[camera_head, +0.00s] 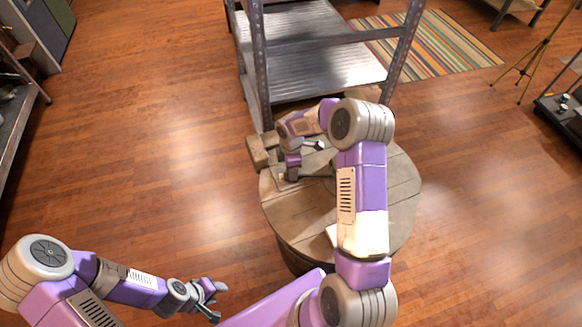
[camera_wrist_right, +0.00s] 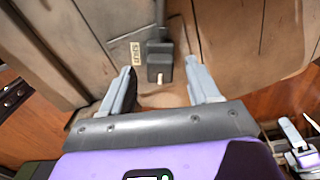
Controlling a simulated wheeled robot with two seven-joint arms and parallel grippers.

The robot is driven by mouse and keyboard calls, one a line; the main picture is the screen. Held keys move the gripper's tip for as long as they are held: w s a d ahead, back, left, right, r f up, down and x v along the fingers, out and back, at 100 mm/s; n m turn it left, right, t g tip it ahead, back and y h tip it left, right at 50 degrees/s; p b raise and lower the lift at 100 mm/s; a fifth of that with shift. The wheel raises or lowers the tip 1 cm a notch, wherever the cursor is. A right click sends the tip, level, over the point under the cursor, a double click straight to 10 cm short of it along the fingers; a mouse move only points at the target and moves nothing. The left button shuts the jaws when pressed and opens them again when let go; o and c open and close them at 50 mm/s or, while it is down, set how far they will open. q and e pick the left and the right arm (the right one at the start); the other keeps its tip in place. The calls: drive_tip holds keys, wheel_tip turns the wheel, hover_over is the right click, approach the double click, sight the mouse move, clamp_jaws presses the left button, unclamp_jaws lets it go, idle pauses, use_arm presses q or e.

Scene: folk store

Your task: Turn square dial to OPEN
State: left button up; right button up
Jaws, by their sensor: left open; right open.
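The square dial (camera_wrist_right: 160,66) is a dark grey block with a pale pointer (camera_wrist_right: 159,79) on its near edge, set on a wooden surface. A small pale label (camera_wrist_right: 136,53) is just left of it; its lettering is too small to read. My right gripper (camera_wrist_right: 159,70) is open, with one finger on each side of the dial and visible gaps to it. In the head view the right arm reaches over the round wooden barrel top (camera_head: 400,185), and the dial cannot be made out. My left gripper (camera_head: 208,296) is open and empty, low over the floor.
A metal shelf rack (camera_head: 310,50) stands behind the barrel. A wooden block (camera_head: 262,150) is at the barrel's left edge. A striped rug (camera_head: 440,45) lies at the back right. The wooden floor (camera_head: 160,130) on the left is clear.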

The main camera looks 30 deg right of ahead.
wheel_tip(320, 180, up, 7)
drive_tip(key=shift+r+p, duration=0.1)
drive_tip(key=shift+p, duration=0.6)
